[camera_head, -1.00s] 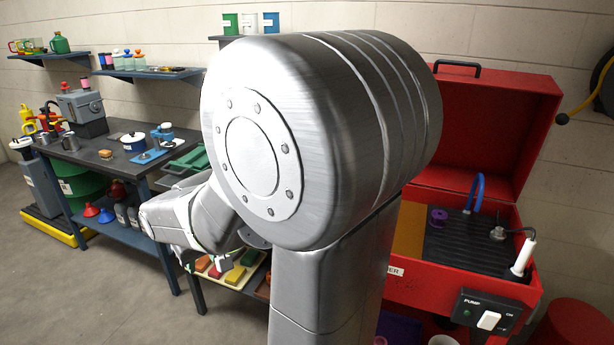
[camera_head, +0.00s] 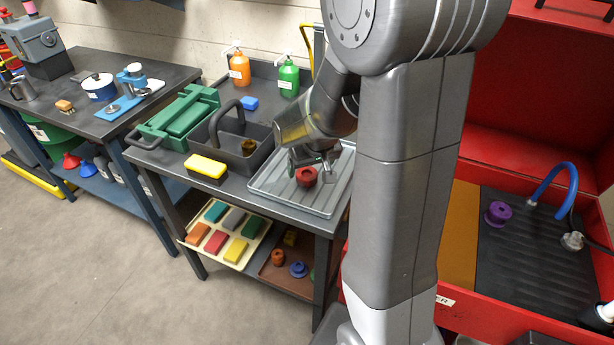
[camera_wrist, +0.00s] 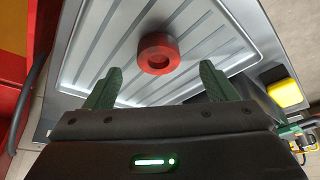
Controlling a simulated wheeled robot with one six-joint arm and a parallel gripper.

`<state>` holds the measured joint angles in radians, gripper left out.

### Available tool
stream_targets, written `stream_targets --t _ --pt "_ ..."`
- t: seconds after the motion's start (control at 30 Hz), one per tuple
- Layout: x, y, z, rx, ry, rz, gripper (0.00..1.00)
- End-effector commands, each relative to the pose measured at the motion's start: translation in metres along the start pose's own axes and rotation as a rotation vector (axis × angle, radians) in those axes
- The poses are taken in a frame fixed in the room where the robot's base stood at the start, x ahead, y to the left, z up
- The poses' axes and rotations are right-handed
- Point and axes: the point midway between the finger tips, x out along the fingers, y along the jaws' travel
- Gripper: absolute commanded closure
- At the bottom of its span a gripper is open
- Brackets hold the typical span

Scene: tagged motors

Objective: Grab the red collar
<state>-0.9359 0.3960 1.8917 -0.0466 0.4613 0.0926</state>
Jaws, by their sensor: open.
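The red collar (camera_head: 306,176) is a short ring with a hole, lying on the grey ribbed tray (camera_head: 268,180) on the workbench. In the wrist view the red collar (camera_wrist: 158,53) lies on the tray (camera_wrist: 85,45), ahead of and roughly between my fingertips. My gripper (camera_head: 318,160) is just above and beside the collar in the head view. In the wrist view my gripper (camera_wrist: 160,85) shows two green fingers spread apart with nothing between them. I cannot tell the exact height of the fingers above the tray.
Orange (camera_head: 239,68) and green (camera_head: 288,77) pump bottles stand behind. The red parts washer (camera_head: 545,90) is at right.

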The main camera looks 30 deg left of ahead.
Motion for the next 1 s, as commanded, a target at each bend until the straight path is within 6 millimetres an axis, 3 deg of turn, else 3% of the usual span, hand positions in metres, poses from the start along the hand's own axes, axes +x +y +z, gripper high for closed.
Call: stream_targets --t 0.43,0.8,1.0 --pt "0.044 0.003 -0.007 -0.001 -0.003 0.001 0.21" --pt "0.051 0.003 -0.007 -0.001 0.0 0.0 0.21" --pt "0.051 0.003 -0.007 -0.001 0.0 0.0 0.59"
